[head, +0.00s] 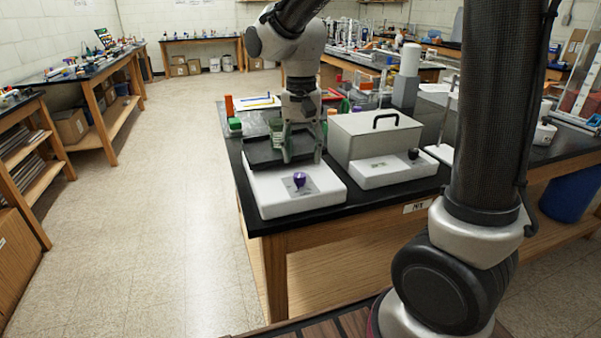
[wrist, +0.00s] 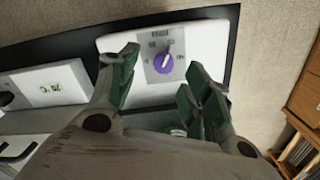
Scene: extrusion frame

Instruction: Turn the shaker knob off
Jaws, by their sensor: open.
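The shaker is a white unit (head: 325,196) with a dark tray (head: 258,151) on top, near the front left corner of the black bench. Its purple knob (head: 299,179) sits on a grey plate on the front face. In the wrist view the knob (wrist: 164,63) shows a pale pointer line aimed up in the picture, toward small markings too blurred to read. My gripper (head: 301,157) is open and empty above the shaker, behind the knob in the head view. In the wrist view its green-padded fingertips (wrist: 163,58) lie on either side of the knob, apart from it.
A white lidded bath (head: 374,138) with a black handle and black knob (head: 413,154) stands right of the shaker. Bottles and a green-capped container (head: 235,126) stand farther back. The floor (head: 150,230) left of the bench is clear.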

